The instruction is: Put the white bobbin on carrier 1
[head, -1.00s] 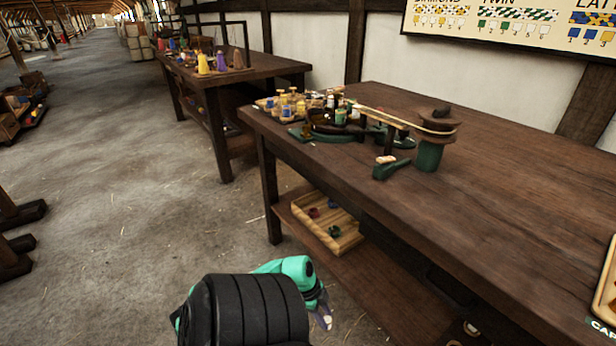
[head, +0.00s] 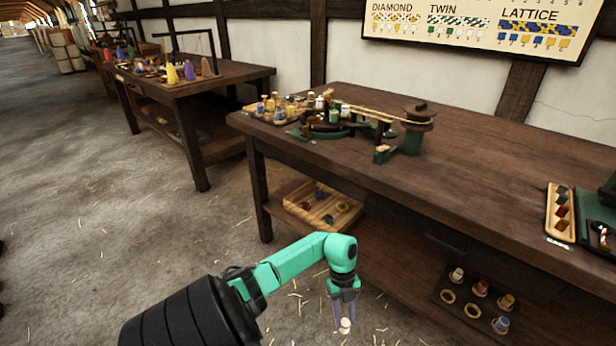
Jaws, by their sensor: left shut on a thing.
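My left gripper (head: 344,314) hangs downward over the floor in front of the long table. It is shut on a small whitish object, which looks like the white bobbin (head: 345,327). The green braiding machine (head: 322,132) stands on the left end of the table, with a cord running to a green post with a dark wooden top (head: 413,138). Several small bobbins stand crowded at the machine. I cannot read carrier numbers there, so I cannot tell which carrier is 1. My right gripper is out of view.
A wooden tray with bobbins (head: 289,202) and a dark rack with bobbins (head: 461,311) sit on the low shelf. A tray of coloured pieces (head: 551,228) lies at the table's right. A pattern chart (head: 471,48) hangs above. The table's middle is clear.

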